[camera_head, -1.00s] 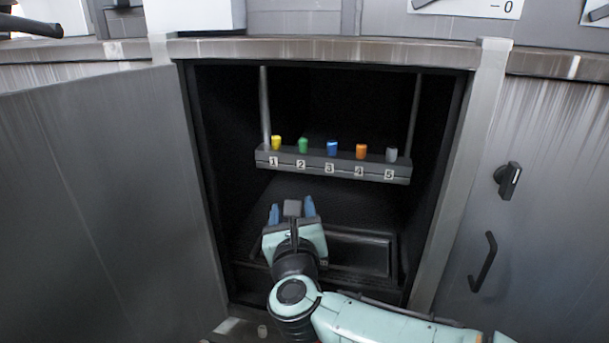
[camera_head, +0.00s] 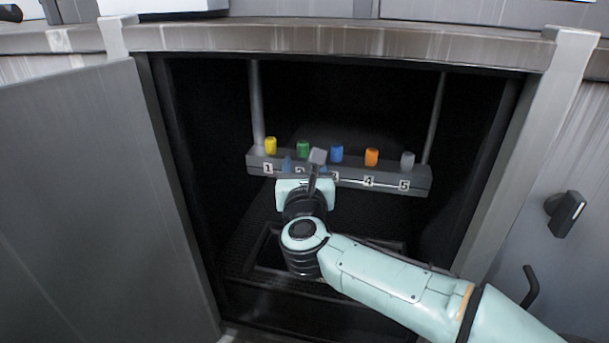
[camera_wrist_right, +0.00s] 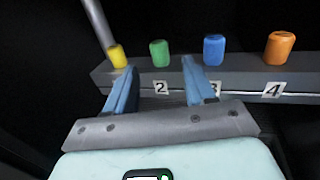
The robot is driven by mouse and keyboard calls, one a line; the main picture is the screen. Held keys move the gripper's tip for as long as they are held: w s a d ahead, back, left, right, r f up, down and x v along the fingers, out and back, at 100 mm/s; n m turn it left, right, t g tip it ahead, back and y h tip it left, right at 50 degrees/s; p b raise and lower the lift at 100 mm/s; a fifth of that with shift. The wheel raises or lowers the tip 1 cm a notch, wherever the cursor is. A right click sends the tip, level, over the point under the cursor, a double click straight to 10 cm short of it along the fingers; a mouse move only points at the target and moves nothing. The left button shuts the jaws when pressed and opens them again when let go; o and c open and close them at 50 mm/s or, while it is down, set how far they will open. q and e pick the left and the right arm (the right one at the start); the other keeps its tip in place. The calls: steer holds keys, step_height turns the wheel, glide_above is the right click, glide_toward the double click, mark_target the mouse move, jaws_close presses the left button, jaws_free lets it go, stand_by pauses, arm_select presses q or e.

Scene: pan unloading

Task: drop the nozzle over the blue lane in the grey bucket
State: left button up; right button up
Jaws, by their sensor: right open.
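The blue nozzle (camera_head: 336,154) is a short cylinder standing on the grey bar over label 3. It also shows in the right wrist view (camera_wrist_right: 214,50), just right of and beyond my right finger. My right gripper (camera_head: 305,167) is open and empty in front of the bar, around labels 2 and 3. In the right wrist view its blue fingers (camera_wrist_right: 158,75) stand apart, with the green nozzle (camera_wrist_right: 160,53) beyond the gap between them. No grey bucket shows in these frames. My left gripper is not in view.
The grey bar (camera_head: 420,182) also bears yellow (camera_head: 271,146), green (camera_head: 303,149), orange (camera_head: 371,157) and grey (camera_head: 407,160) nozzles. It sits inside a dark open cabinet, with a grey door (camera_head: 80,200) at left. A dark rectangular recess (camera_head: 268,258) lies below.

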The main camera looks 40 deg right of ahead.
mark_target(303, 151)
steer(key=p+x, duration=0.1)
steer(key=x, duration=0.6)
jaws_close()
